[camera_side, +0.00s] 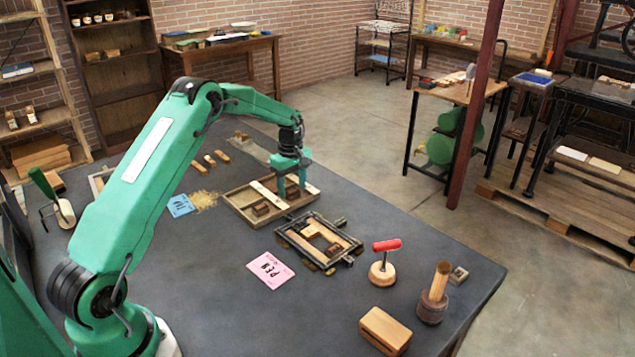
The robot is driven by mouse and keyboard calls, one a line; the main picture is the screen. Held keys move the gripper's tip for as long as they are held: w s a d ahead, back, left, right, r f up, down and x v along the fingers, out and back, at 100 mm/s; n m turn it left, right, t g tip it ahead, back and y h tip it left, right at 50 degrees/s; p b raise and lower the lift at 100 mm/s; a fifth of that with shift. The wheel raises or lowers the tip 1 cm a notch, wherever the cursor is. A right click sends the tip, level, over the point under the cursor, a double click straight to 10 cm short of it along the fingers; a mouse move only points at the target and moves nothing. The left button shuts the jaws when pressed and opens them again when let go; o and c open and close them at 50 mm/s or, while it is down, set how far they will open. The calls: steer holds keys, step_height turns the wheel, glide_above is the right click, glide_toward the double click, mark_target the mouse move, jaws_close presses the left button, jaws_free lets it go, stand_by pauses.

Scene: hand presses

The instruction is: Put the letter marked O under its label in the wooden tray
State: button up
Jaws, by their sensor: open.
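The wooden tray (292,210) lies on the dark table beneath my gripper (291,192). A pale strip (268,192) crosses the tray, and small brown blocks (261,208) sit in its near left part. My gripper points down over the right part of the tray with its two green fingers apart. A small brown piece shows by the fingertips; I cannot tell whether they touch it. The letter marked O and its label are too small to make out, and the fingers hide part of the tray.
A metal frame (290,237) holding wooden pieces stands just in front of the tray. A pink card (270,270), a blue card (180,205), a red-handled tool (383,266) and a wooden block (385,331) lie around. The table's front middle is clear.

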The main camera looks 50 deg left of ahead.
mark_target(293, 192)
step_height(293, 192, up, 12)
steer(key=shift+f, duration=0.2)
stand_by(0.4)
steer(key=shift+r, duration=0.1)
stand_by(0.4)
steer(key=s+d+r+m+t, duration=0.3)
steer(key=s+d+r+m, duration=0.6)
steer(key=s+d+r, duration=0.5)
steer(key=s+d+f+m+t, duration=0.1)
steer(key=s+d+m, duration=0.3)
steer(key=s, duration=0.5)
steer(key=s+d+f+m+t, duration=0.1)
steer(key=s+d+m, duration=0.3)
steer(key=s, duration=0.5)
steer(key=shift+s+f+m+t, duration=0.3)
steer(key=shift+f+m, duration=0.1)
steer(key=shift+f, duration=0.2)
